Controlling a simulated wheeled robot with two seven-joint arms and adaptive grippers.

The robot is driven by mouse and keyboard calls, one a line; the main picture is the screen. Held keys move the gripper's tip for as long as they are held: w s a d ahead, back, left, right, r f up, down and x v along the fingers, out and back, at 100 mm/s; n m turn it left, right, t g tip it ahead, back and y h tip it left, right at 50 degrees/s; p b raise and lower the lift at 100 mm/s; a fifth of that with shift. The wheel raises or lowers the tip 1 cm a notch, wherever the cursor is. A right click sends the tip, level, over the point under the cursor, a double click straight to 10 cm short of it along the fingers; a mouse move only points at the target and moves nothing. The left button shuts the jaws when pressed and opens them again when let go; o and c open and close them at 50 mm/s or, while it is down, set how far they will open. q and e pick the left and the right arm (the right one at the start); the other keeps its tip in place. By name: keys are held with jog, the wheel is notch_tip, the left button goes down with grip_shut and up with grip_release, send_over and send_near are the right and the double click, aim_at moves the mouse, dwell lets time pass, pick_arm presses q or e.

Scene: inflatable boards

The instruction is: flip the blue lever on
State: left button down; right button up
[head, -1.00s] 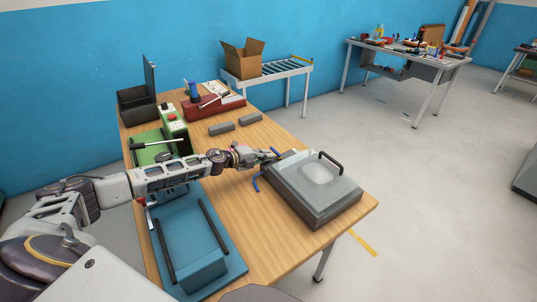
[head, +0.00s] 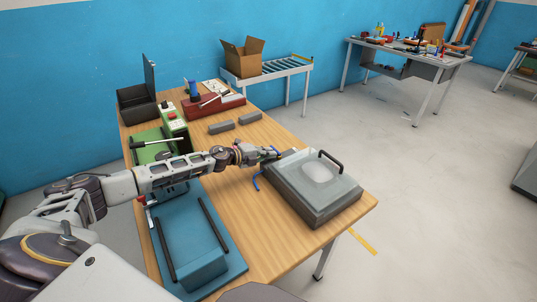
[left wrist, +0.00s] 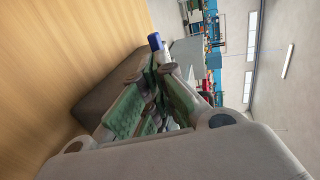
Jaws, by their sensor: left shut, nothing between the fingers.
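A grey box-shaped machine (head: 312,205) with a clear-windowed lid and a black handle stands at the right part of the wooden table. A curved blue handle (head: 256,181) shows at its left side. Another small blue piece shows right by my left gripper (head: 276,154), at the machine's far left corner. In the left wrist view a blue-capped light shaft (left wrist: 154,41) stands just beyond my left gripper's green-padded fingers (left wrist: 163,88). The fingers are shut and empty. Whether they touch the shaft I cannot tell. My right gripper is out of view.
A blue board with black rails (head: 235,268) lies at the front left. Green (head: 153,155) and red (head: 203,108) fixtures, two grey blocks (head: 221,128) and an open dark box (head: 137,108) stand further back. Bare wood lies between the blocks and the grey machine.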

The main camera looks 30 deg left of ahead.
pick_arm(q)
jog(key=shift+w, duration=0.1)
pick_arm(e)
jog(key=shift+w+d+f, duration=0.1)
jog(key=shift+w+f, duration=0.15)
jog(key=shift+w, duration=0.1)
pick_arm(q)
jog(key=shift+w+a+m+g+h+b, duration=0.15)
jog(key=shift+m+g+h+b, duration=0.35)
jog(key=shift+m+h+b, duration=0.25)
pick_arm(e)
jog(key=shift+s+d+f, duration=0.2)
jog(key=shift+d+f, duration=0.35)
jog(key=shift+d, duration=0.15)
